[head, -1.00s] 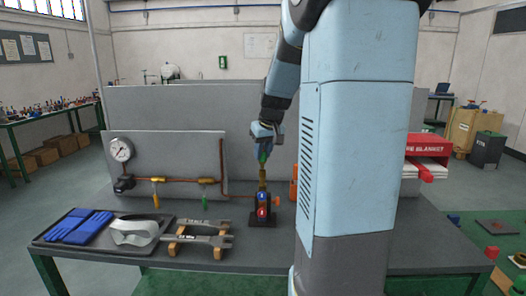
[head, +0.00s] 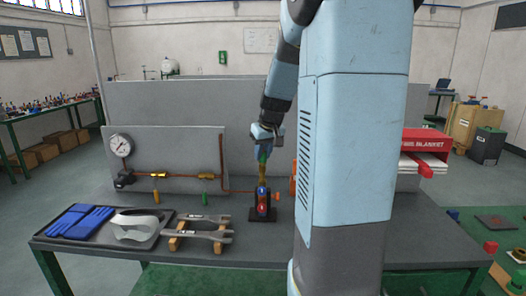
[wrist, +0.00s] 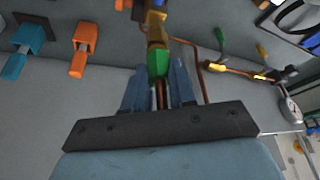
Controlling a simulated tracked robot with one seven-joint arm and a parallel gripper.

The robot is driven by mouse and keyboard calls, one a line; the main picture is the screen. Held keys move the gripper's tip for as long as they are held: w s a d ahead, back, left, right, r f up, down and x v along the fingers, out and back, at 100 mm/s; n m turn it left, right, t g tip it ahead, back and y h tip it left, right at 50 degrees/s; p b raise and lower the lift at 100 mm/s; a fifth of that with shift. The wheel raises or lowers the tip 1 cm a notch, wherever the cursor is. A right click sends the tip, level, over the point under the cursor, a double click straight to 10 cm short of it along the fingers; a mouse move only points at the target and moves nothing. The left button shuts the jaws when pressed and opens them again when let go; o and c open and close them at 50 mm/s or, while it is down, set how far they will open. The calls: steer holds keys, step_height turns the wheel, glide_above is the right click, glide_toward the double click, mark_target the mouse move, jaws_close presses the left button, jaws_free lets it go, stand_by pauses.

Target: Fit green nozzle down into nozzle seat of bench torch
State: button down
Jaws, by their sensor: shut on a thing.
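My gripper (head: 264,140) is above the bench torch and shut on the green nozzle (head: 263,154). In the wrist view the nozzle (wrist: 157,62) shows between my two blue fingers (wrist: 158,85). The torch's upright brass part (head: 262,174) is directly below the nozzle and in line with it. In the wrist view the brass (wrist: 157,30) adjoins the green end. I cannot tell whether the nozzle is inside the seat or only against it; the seat opening is hidden. The torch base (head: 262,213) stands on the bench, with blue and red knobs.
A grey panel with a gauge (head: 120,145), copper pipe and valves stands left of the torch. Wrenches on a wooden rack (head: 198,234), and a tray (head: 60,238) with blue gloves and a visor, lie at front left. An orange part (head: 293,180) stands close right of the torch.

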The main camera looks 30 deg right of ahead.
steer(key=shift+f, duration=0.35)
steer(key=c, duration=0.8)
jaws_free()
steer(key=shift+c, duration=0.2)
steer(key=shift+r, duration=0.1)
steer(key=v, duration=1.3)
steer(key=shift+s+r, duration=0.15)
steer(key=shift+r, duration=0.05)
steer(key=shift+a, duration=0.1)
